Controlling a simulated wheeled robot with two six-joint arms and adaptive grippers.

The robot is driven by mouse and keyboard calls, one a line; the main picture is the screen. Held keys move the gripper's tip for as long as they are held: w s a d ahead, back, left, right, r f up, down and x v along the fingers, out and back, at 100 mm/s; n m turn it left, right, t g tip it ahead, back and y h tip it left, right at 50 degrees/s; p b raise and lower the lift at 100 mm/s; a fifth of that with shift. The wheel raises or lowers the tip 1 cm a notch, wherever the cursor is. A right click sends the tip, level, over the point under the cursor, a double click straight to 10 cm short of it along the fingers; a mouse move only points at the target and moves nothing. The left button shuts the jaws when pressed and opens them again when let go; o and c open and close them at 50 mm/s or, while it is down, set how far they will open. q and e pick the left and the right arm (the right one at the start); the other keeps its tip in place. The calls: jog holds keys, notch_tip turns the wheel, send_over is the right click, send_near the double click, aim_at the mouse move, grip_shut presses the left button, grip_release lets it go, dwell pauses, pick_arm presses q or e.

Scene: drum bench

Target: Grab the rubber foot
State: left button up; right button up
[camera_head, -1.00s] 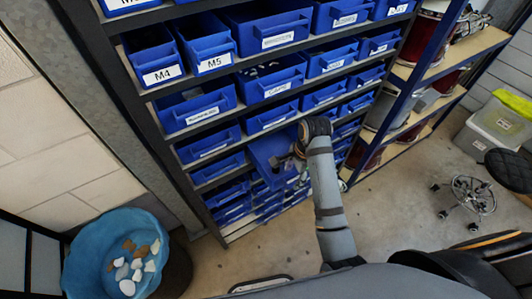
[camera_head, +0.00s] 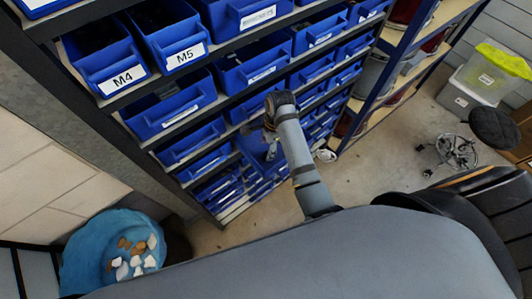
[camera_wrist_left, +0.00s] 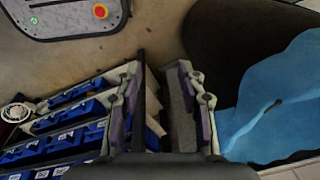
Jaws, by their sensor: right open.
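I cannot make out a rubber foot in either view. In the head view my right gripper (camera_head: 269,135) is at the front of the blue bin shelf. It is open, and small and partly hidden by its own wrist. A blue bin (camera_head: 256,150) stands pulled out just below and beside it. What lies in that bin is too hidden and small to tell. My left gripper (camera_wrist_left: 160,75) shows only in the left wrist view, with its two fingers apart and nothing held between them.
A dark shelf rack holds rows of blue bins, some labelled, such as the M4 bin (camera_head: 122,78) and M5 bin (camera_head: 185,55). A blue lined basket (camera_head: 85,245) with pale and brown pieces stands lower left.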

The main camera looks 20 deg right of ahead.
aim_at(266, 153)
jog(key=shift+s+a+f+p, duration=0.1)
jog(key=shift+s+f+p, duration=0.1)
jog(key=shift+f, duration=0.45)
jog(key=shift+s+a+f+p, duration=0.1)
jog(key=shift+f+p, duration=0.1)
jog(key=shift+f, duration=0.9)
jog(key=c, duration=0.3)
pick_arm(q)
jog(key=shift+s+r, duration=0.75)
jog(key=shift+s, duration=0.05)
pick_arm(e)
jog(key=c, duration=0.6)
